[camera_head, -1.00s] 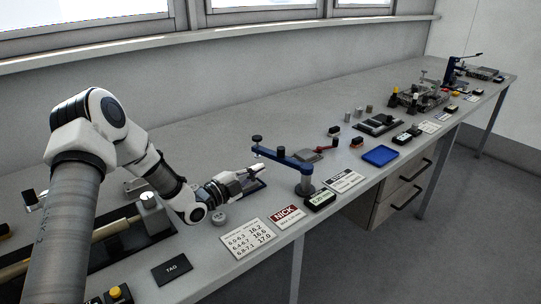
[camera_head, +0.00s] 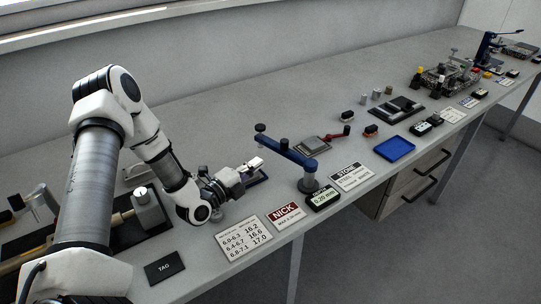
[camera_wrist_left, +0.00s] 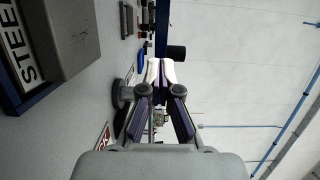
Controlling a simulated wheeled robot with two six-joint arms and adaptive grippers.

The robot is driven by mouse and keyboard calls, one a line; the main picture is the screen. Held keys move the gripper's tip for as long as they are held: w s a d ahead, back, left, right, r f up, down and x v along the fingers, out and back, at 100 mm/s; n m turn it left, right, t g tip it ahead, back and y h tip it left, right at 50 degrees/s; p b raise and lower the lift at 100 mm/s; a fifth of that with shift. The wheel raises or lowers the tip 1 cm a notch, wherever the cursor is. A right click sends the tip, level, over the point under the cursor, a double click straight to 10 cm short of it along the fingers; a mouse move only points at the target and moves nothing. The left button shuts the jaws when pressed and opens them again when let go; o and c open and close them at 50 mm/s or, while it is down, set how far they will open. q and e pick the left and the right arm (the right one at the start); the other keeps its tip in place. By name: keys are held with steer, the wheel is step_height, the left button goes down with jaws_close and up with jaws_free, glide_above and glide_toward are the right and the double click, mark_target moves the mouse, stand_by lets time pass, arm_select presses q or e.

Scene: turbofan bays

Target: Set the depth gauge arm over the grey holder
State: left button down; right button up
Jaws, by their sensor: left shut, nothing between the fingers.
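In the left wrist view the blue arm (camera_wrist_left: 161,28) shows beyond my fingertips. My left gripper (camera_head: 256,162) is shut and empty, below and just left of the arm, apart from it as far as I can tell. A grey block (camera_wrist_left: 72,38) on a blue base with a "STEE..." label fills the left of the wrist view; it may be the grey holder. In the head view my gripper mostly hides it.
A gauge display (camera_head: 323,199), a NICK card (camera_head: 285,212) and a number card (camera_head: 244,239) lie in front. The bench behind the arm is clear.

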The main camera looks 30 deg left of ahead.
mark_target(276, 149)
arm_select(q)
steer(key=w, duration=0.3)
steer(key=w+d, duration=0.1)
steer(key=w, duration=0.1)
steer(key=shift+w+r+p, duration=0.2)
steer(key=shift+r+p, duration=0.1)
steer(key=shift+p, duration=0.05)
steer(key=shift+w+f, duration=0.2)
steer(key=shift+w, duration=0.25)
steer(key=shift+s+r, duration=0.1)
